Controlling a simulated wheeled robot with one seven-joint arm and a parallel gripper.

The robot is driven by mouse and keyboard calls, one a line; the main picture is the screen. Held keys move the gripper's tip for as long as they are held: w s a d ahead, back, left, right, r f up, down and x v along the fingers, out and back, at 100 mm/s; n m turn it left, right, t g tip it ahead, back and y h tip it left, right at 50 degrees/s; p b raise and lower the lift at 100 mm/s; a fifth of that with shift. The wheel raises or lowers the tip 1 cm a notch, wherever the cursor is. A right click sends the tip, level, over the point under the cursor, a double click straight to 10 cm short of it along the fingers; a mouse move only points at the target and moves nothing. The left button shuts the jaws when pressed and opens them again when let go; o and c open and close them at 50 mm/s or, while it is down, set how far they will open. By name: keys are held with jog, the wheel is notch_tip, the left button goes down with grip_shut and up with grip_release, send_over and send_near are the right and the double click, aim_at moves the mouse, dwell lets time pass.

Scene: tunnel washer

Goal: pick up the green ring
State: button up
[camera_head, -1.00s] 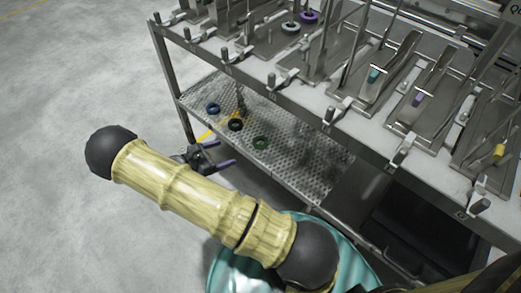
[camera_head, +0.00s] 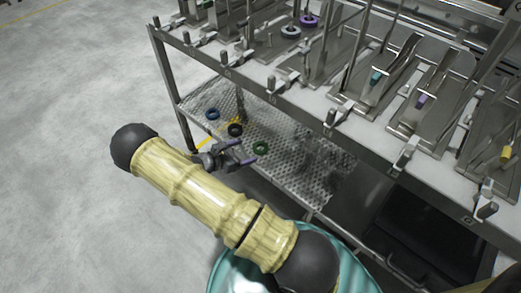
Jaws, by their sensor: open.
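The green ring (camera_head: 260,147) lies on the perforated metal lower shelf (camera_head: 300,182) of the steel rack, near the shelf's front edge. My gripper (camera_head: 246,152) is at the shelf's front edge, just left of the green ring in the picture. Its two purple-tipped fingers are spread, with nothing between them. The ring looks apart from the fingers, but the depth between them is hard to judge. My arm covers the floor in front of the rack.
A black ring (camera_head: 235,130) and a blue ring (camera_head: 212,114) lie on the same shelf, left of the green one. The rack's upper deck (camera_head: 300,95), with fixtures and clamps, hangs over the shelf. A rack leg (camera_head: 171,88) stands at the left. Open floor (camera_head: 70,150) lies left.

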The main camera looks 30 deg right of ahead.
aim_at(264, 146)
jog(key=shift+x, duration=1.25)
jog(key=b+x, duration=0.1)
jog(key=x, duration=0.1)
jog(key=b+x, duration=0.1)
jog(key=x, duration=0.2)
jog(key=shift+w+a+f, duration=0.1)
jog(key=shift+f, duration=0.3)
jog(key=c, duration=1.1)
